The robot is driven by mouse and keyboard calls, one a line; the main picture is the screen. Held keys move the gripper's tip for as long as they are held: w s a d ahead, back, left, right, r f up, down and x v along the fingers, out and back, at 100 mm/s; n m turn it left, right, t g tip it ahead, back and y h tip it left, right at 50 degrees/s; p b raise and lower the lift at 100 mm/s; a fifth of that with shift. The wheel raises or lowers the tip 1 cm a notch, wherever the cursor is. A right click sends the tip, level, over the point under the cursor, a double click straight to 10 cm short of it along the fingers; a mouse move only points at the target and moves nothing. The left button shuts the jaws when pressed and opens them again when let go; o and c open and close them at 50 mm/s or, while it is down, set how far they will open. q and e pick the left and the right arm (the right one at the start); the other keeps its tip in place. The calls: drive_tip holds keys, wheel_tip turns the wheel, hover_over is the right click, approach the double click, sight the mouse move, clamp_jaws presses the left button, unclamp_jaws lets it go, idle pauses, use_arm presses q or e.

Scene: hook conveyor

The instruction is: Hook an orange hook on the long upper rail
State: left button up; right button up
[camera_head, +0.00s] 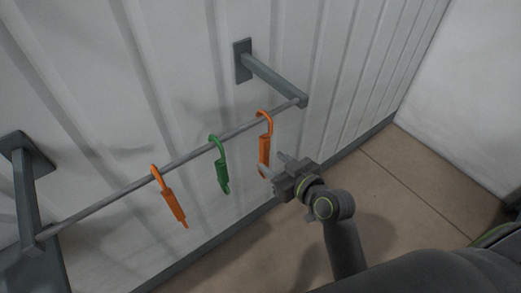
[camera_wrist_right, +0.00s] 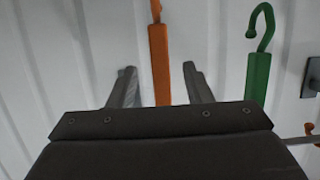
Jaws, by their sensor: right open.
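A long grey rail (camera_head: 110,200) runs along the wall in the head view. An orange hook (camera_head: 264,148) hangs on it near its right end, a green hook (camera_head: 222,172) to its left, and another orange hook (camera_head: 174,206) further left. My right gripper (camera_head: 273,165) is open, with its fingertips close to the right orange hook's body. In the right wrist view an orange hook body (camera_wrist_right: 160,62) shows between the open fingers (camera_wrist_right: 161,80), its top cut off; I cannot tell whether they touch it. A green hook (camera_wrist_right: 258,60) stands to the right. My left gripper is out of view.
Grey wall brackets hold the rail at the right (camera_head: 275,80) and left (camera_head: 27,190). The ribbed white wall (camera_head: 180,60) is close behind the hooks. Open tan floor (camera_head: 410,190) lies to the right.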

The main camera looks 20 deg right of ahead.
sight(260, 154)
drive_tip(key=p+x, duration=0.1)
drive_tip(key=x, duration=0.5)
drive_tip(key=shift+w+a+f, duration=0.1)
drive_tip(key=shift+w+f, duration=0.05)
drive_tip(key=shift+w, duration=0.2)
drive_tip(key=shift+c, duration=0.4)
clamp_jaws()
